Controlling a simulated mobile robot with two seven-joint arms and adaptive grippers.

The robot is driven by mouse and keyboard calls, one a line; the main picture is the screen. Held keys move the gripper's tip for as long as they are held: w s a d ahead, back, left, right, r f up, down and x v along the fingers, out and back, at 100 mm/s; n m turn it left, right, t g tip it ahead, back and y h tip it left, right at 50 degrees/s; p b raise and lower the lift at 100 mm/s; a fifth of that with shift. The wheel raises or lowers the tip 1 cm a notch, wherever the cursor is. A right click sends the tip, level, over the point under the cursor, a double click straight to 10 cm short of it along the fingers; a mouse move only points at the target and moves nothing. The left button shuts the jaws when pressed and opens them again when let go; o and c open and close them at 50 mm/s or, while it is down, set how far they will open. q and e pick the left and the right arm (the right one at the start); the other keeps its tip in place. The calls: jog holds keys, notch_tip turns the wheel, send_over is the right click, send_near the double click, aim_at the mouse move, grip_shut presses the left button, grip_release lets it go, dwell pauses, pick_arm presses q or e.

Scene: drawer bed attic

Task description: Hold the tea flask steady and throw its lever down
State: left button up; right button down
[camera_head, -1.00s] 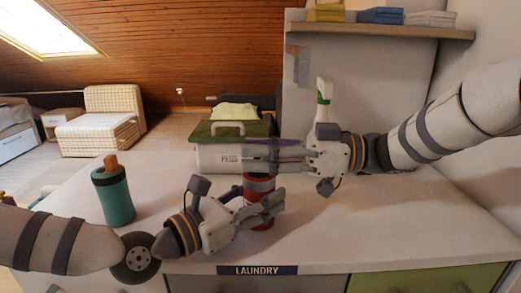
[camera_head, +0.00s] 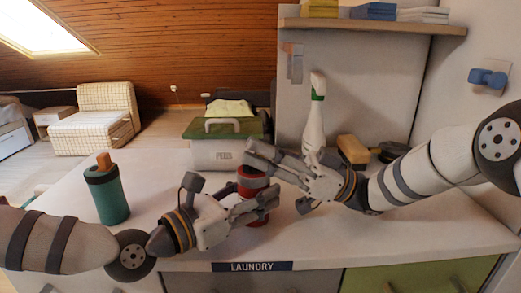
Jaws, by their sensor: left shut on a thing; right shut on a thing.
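The tea flask (camera_head: 251,181), red with a grey band, stands upright near the front of the white counter. My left gripper (camera_head: 262,203) is shut on its lower body from the left. My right gripper (camera_head: 262,160) is shut at the flask's top, reaching in from the right. Its fingers cover the top, so its exact hold is hidden.
A teal flask (camera_head: 108,199) with an orange top stands on the left of the counter. A white box with a green lid (camera_head: 219,154) is behind. A white-and-green bottle (camera_head: 315,115), a brush (camera_head: 352,151) and a dark round object (camera_head: 391,151) stand behind my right arm.

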jog(key=c, duration=1.5)
grip_release()
jog(key=shift+d+f, duration=0.15)
jog(key=shift+d, duration=0.15)
jog(key=d, duration=0.9)
jog(key=s+d+f, duration=0.1)
jog(key=d, duration=0.4)
jog(key=shift+c, duration=0.4)
